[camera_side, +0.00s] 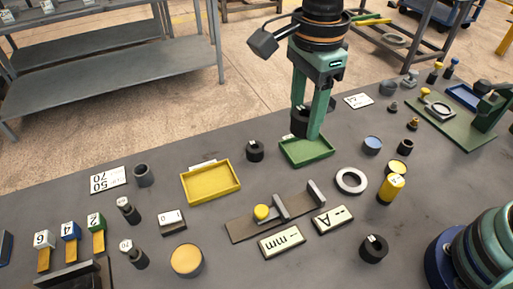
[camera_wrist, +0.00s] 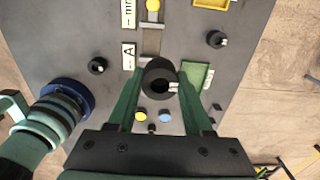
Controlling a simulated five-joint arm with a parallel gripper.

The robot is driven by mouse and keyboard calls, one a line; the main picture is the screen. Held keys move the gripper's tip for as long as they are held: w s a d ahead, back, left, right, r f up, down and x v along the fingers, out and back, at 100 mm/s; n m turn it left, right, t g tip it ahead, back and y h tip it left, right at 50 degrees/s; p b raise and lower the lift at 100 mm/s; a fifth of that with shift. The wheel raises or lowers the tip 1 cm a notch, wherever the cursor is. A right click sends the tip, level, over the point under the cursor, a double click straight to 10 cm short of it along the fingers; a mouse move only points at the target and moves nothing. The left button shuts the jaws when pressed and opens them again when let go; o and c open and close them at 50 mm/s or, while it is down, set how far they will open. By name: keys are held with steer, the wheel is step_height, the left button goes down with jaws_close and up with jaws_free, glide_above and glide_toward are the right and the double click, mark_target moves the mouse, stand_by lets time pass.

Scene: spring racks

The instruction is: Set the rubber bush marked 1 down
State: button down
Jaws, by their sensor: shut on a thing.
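My gripper (camera_side: 307,127) points down above the bench with its green fingers shut on a black rubber bush (camera_side: 299,121). The bush shows as a thick dark ring between the fingertips in the wrist view (camera_wrist: 158,77), with a small white mark on its edge too small to read. In the side view the bush hangs over or just behind the small green tray (camera_side: 321,150). In the wrist view the tray (camera_wrist: 201,75) lies below and to the right, partly hidden by a finger. Whether the bush touches anything below cannot be told.
Similar black bushes stand left of the green tray (camera_side: 255,152) and at the front (camera_side: 373,250). A yellow tray (camera_side: 211,183), a white ring (camera_side: 351,180), a brown fixture (camera_side: 250,229) and a yellow cylinder (camera_side: 391,190) are nearby.

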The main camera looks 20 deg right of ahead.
mark_target(300, 203)
steer(key=f, duration=0.6)
steer(key=s+f, duration=0.1)
steer(key=f, duration=0.6)
steer(key=s+d+f, duration=0.1)
steer(key=f, duration=0.6)
steer(key=shift+s, duration=0.1)
steer(key=shift+f, duration=0.15)
steer(key=c, duration=0.6)
jaws_free()
